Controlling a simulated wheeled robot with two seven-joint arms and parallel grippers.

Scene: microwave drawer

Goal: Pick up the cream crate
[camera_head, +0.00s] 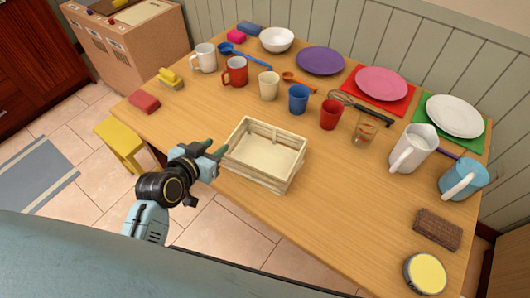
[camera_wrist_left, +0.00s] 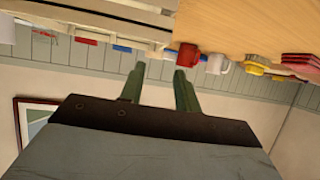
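The cream crate (camera_head: 283,176) is an open-topped slatted wooden box, upright and empty, at the table's front edge. My left gripper (camera_head: 215,149) is at the crate's left end, with its green fingertips close to the left wall. In the left wrist view the fingers (camera_wrist_left: 159,75) are spread apart with nothing held between them. The crate's slats (camera_wrist_left: 90,22) fill the top left of that view, just beyond the fingertips. I cannot tell whether a finger touches the crate. My right gripper is not in view.
The wooden table (camera_head: 330,222) is clear right of the crate. Behind the crate stand a cream cup (camera_head: 268,86), a blue cup (camera_head: 298,99) and a red cup (camera_head: 330,115). A yellow stool (camera_head: 122,140) stands beside the table.

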